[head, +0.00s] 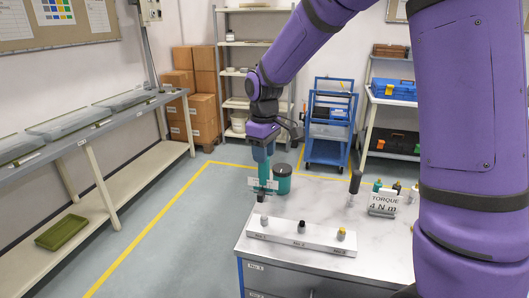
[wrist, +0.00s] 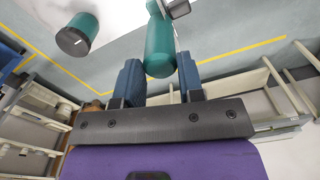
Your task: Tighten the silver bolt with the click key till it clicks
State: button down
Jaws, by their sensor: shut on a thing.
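The silver bolt (head: 264,220) stands upright at the left end of a pale block on the bench. My gripper (head: 262,150) is shut on a teal-handled tool, the click key (head: 263,172), and holds it upright. The key's dark lower end is just above the silver bolt in the picture; I cannot tell whether they touch. In the wrist view, the key's teal handle (wrist: 160,58) sits between the two blue fingers of my gripper (wrist: 160,78). The bolt does not show there.
A black bolt (head: 301,227) and a brass bolt (head: 341,234) share the block (head: 320,243).

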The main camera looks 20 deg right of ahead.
aim_at(264, 174)
jog(key=shift+f, duration=3.55)
jog(key=c, duration=1.4)
grip_release()
jog(key=shift+f, duration=0.1)
grip_shut()
